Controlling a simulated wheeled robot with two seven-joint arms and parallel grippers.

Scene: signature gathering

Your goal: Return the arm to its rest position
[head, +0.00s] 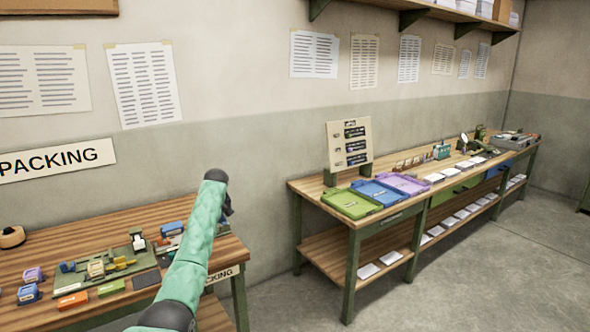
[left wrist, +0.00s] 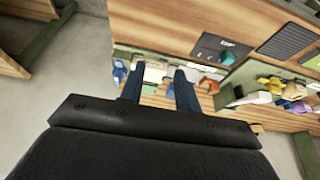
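One arm of mine, in a teal sleeve, reaches up from the bottom of the head view, over the right end of the packing table (head: 90,235). Its dark gripper (head: 228,203) shows only in part behind the wrist. In the left wrist view my left gripper (left wrist: 158,82) has its two dark fingers apart, with nothing held between them. Small items on a bench lie beyond the fingertips. My right gripper is in neither view.
The packing table holds a green fixture board (head: 118,262), an orange block (head: 72,300) and blue and purple pieces. A longer workbench (head: 306,187) at right carries green (head: 350,203), blue (head: 381,193) and purple trays (head: 405,183). Grey floor (head: 430,300) is clear between and before them.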

